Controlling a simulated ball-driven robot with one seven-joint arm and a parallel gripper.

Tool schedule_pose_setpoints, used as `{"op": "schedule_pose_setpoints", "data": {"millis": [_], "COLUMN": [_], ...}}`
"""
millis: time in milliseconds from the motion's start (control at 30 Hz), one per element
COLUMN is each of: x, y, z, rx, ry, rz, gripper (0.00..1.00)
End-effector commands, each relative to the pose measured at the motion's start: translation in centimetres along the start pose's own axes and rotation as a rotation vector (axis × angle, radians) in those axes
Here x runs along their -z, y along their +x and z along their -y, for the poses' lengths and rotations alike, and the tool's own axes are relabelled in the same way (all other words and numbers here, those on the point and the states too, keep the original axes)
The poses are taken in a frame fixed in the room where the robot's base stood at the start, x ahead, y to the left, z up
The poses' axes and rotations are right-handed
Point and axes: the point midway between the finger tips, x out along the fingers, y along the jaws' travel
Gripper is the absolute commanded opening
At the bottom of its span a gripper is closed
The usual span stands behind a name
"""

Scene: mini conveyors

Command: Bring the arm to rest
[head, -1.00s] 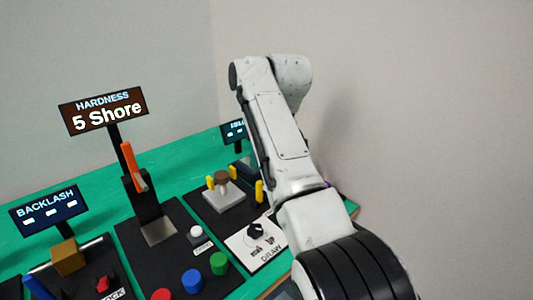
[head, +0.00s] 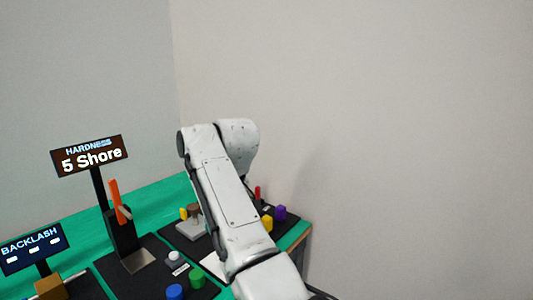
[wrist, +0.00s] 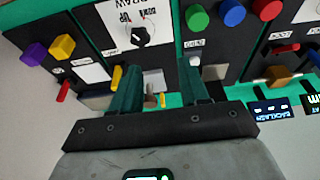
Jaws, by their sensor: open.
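My gripper (wrist: 157,92) shows in the wrist view with its two dark green fingers apart and nothing between them. It hangs over the panels on the green table, and how high above them I cannot tell. In the head view my white arm (head: 225,190) reaches up from the bottom and bends at the elbow. My gripper is hidden there behind the arm.
The green table (head: 150,200) carries black panels with a "5 Shore" sign (head: 90,157), a "BACKLASH" sign (head: 32,248), an orange lever (head: 115,195), blue (head: 175,292) and green (head: 197,278) buttons, and yellow (head: 267,224) and purple (head: 280,213) blocks. Bare wall fills the right side.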

Motion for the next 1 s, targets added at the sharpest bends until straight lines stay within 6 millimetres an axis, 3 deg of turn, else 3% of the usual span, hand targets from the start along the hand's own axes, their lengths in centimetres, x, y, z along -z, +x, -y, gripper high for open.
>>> {"op": "schedule_pose_setpoints", "data": {"millis": [367, 567, 767, 1000], "x": [-3.5, -7.0, -13.0, -24.3], "y": [3.4, 6.1, 9.8, 14.1], "z": [-1.4, -2.3, -3.2, -3.1], "rx": [-0.004, -0.007, -0.014, -0.033], "ry": [0.055, 0.105, 0.188, 0.339], "rz": [0.013, 0.023, 0.04, 0.065], "gripper": [0.45, 0.45, 0.45, 0.45]}}
